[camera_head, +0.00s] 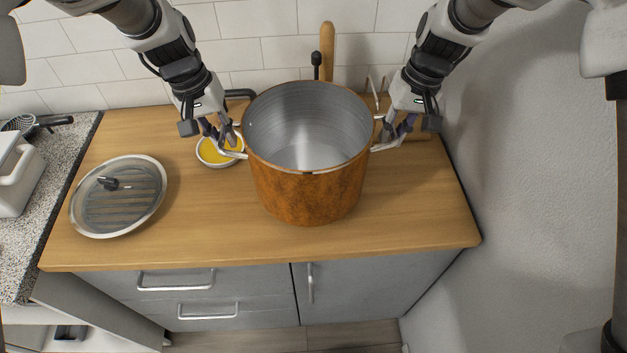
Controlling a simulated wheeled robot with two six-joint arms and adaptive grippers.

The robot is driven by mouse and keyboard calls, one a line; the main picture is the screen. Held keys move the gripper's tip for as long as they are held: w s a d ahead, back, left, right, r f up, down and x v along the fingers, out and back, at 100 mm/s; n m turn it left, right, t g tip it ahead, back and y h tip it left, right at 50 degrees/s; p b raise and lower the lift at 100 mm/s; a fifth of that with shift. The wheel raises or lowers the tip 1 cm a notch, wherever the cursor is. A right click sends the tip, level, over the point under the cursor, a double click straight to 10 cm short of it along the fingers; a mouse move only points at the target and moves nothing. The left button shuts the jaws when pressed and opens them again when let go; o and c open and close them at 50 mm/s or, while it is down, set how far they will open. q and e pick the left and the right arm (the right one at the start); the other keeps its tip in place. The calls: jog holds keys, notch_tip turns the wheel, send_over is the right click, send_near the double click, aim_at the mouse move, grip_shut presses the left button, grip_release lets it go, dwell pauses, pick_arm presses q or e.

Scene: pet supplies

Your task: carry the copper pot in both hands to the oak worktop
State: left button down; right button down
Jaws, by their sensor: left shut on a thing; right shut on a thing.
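The copper pot (307,192) is upright and looks empty, with a grey metal inside and a handle on each side. It is over the middle of the oak worktop (400,222); I cannot tell whether its base touches the wood. My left gripper (228,145) is shut on the pot's left handle (232,154). My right gripper (388,138) is shut on the pot's right handle (385,147). The wood directly behind the pot is hidden by it.
A small bowl with yellow contents (213,153) stands close to the pot's left side. A round lid (119,197) lies at the left. Wooden utensil (327,50) and wire rack (375,92) are behind the pot. Walls bound the back and right. The front right wood is clear.

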pick_arm(q)
jog(key=shift+w+d, duration=0.1)
jog(key=shift+w, duration=0.05)
pick_arm(e)
jog(key=shift+w+d+r, duration=0.1)
jog(key=shift+w, duration=0.05)
pick_arm(q)
jog(key=shift+s+a+r, duration=0.15)
jog(key=shift+s+a, duration=0.05)
pick_arm(e)
jog(key=shift+s+r, duration=0.15)
jog(key=shift+s, duration=0.05)
